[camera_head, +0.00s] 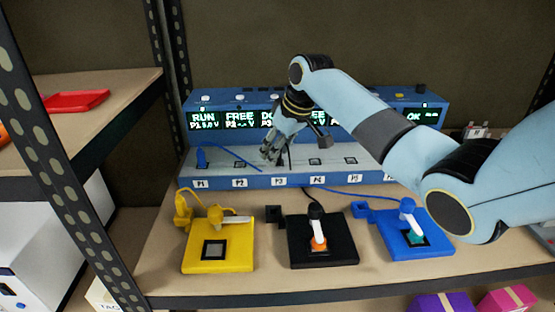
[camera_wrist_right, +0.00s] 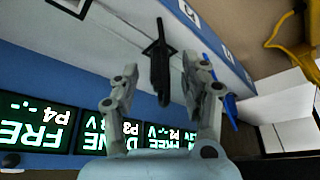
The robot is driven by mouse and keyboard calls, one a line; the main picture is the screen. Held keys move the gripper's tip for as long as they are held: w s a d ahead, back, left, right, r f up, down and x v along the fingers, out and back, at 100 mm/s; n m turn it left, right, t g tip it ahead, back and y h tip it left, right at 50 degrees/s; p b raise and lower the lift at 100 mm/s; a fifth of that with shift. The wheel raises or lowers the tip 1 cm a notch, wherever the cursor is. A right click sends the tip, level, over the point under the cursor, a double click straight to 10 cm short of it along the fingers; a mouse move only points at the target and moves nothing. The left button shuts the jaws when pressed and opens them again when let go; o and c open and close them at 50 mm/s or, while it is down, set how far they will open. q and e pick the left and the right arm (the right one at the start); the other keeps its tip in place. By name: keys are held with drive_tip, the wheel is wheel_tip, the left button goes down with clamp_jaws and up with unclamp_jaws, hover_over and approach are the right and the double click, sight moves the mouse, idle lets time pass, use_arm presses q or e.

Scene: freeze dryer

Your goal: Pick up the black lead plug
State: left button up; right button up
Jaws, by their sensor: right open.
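The black lead plug (camera_wrist_right: 160,62) stands in the wrist view between my right gripper's two fingers. A gap shows on either side of it, and it appears to be at the P3 place of the blue charging unit (camera_head: 235,183). My right gripper (camera_head: 273,155) is open, reaching down over the unit above the P3 label. It also shows in the wrist view (camera_wrist_right: 166,68), with its fingers apart. In the head view the gripper largely hides the plug. My left gripper is in neither view.
A blue plug (camera_head: 201,156) stands at P1. A perforated shelf post (camera_head: 65,150) rises at left. A red tray (camera_head: 77,101) sits on the left shelf.

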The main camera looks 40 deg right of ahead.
drive_tip(key=shift+f, duration=0.1)
drive_tip(key=shift+c, duration=0.2)
drive_tip(key=c, duration=0.4)
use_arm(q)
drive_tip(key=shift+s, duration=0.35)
use_arm(e)
clamp_jaws()
drive_tip(key=shift+r, duration=0.45)
wheel_tip(320, 180, up, 4)
drive_tip(key=shift+s+d+f+p, duration=0.1)
drive_tip(key=shift+s+p, duration=0.05)
drive_tip(key=shift+p, duration=0.2)
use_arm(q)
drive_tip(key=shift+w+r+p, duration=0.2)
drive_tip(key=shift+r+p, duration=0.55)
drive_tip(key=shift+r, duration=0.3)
use_arm(e)
drive_tip(key=s+d+r, duration=0.2)
drive_tip(key=s+r, duration=0.4)
drive_tip(key=s, duration=0.5)
drive_tip(key=shift+d+r, duration=0.2)
drive_tip(key=shift+d, duration=0.15)
drive_tip(key=shift+f, duration=0.15)
